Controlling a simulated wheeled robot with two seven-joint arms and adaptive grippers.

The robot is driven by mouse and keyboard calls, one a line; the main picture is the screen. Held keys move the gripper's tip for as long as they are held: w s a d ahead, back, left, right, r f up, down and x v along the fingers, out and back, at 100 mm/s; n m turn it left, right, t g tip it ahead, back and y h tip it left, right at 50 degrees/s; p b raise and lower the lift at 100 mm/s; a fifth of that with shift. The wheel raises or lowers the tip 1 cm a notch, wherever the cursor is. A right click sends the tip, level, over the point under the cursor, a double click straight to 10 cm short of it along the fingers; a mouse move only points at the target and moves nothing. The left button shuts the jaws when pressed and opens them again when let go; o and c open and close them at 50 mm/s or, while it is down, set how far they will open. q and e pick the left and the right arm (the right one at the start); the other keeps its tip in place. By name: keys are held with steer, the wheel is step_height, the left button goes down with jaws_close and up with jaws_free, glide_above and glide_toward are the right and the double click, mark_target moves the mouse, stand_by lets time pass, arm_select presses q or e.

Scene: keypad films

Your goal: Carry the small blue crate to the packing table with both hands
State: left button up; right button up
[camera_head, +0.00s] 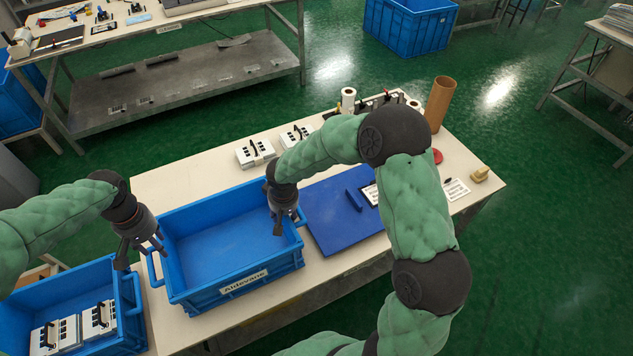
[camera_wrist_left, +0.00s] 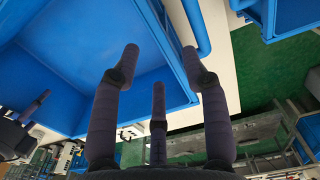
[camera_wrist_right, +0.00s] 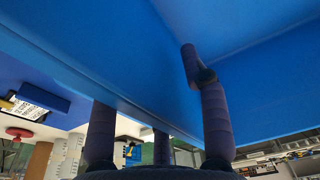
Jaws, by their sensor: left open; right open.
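The small blue crate (camera_head: 190,298), labelled "Aldevane", stands on the cream table (camera_head: 420,165) and looks empty inside. My left gripper (camera_head: 141,252) is open at the crate's left end, by the looped handle (camera_head: 152,270). In the left wrist view its fingers (camera_wrist_left: 160,62) spread near the crate's wall, and the handle (camera_wrist_left: 200,30) shows close to the right finger. My right gripper (camera_head: 280,222) is open at the crate's right end. In the right wrist view one finger shows against the blue inner side (camera_wrist_right: 240,70), and the others are partly hidden by the wall.
A second blue crate (camera_head: 125,312) at lower left holds white keypad units (camera_head: 100,318). A blue mat (camera_head: 335,222), more keypad units (camera_head: 255,152) and a brown tube (camera_head: 440,100) are on the table. A workbench (camera_head: 180,85) and another blue bin (camera_head: 408,30) stand beyond. Green floor is open at right.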

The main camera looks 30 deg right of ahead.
steer(key=r, duration=0.4)
steer(key=s+r, duration=0.1)
steer(key=r, duration=0.7)
steer(key=shift+s, duration=0.4)
